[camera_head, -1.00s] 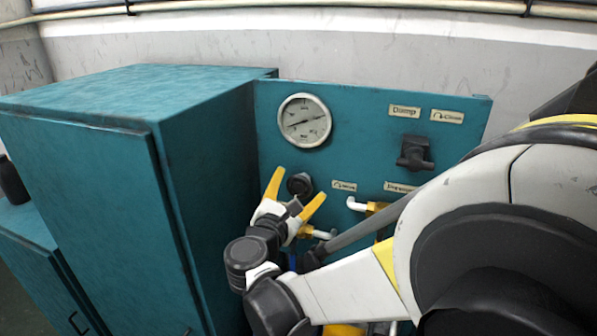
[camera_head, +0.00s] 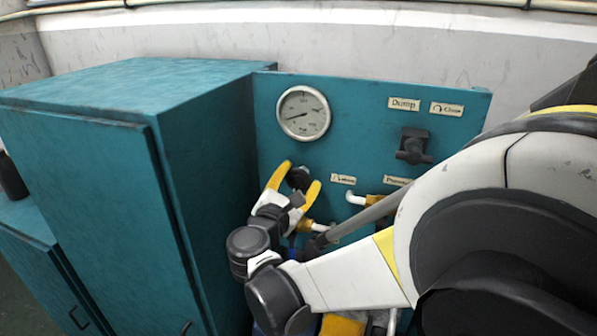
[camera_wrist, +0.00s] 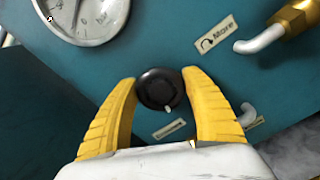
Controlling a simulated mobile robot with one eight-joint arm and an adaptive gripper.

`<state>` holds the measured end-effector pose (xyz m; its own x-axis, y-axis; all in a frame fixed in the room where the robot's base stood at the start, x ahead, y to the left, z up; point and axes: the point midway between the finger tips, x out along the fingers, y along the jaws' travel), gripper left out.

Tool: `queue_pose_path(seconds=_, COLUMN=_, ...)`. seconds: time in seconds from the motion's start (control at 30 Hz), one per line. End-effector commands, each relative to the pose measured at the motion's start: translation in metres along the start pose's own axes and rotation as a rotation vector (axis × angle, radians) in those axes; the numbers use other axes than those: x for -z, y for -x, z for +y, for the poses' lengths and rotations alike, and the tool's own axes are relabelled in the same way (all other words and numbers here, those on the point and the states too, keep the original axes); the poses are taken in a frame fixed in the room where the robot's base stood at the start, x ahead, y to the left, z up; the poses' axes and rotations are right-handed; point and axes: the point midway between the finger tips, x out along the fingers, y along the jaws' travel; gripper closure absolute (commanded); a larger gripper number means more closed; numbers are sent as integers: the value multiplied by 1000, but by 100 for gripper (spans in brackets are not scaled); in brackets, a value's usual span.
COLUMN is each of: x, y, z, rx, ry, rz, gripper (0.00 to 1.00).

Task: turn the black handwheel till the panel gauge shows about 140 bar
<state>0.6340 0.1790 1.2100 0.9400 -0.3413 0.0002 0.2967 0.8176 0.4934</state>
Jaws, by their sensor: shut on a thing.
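The black handwheel (camera_wrist: 158,90) sits on the teal panel (camera_head: 355,100), and a small pale mark shows near its lower edge in the wrist view. My gripper (camera_wrist: 162,85) has its two yellow fingers on either side of the handwheel and is shut on it. In the head view my gripper (camera_head: 297,172) partly covers the handwheel (camera_head: 299,178). The round panel gauge (camera_head: 303,113) is above the handwheel. Its needle points left and slightly down, but the numbers are too small to read. Part of the gauge (camera_wrist: 95,15) shows at the wrist view's top left.
A label reading "More" with a curved arrow (camera_wrist: 216,35) is up and right of the handwheel. A black valve handle (camera_head: 414,147) sits below the "Dump" label (camera_head: 404,104). Pipe fittings (camera_head: 365,200) stick out to the right. A teal cabinet (camera_head: 180,190) stands close on the left.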

Motion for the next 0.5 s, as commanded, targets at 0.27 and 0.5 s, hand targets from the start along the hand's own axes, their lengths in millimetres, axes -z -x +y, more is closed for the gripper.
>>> queue_pose_path(seconds=0.27, x=1, y=0, z=-2, rx=0, ry=-196, rz=1, gripper=74)
queue_pose_path(seconds=0.5, x=2, y=0, z=-3, rx=1, ry=-423, rz=1, gripper=74)
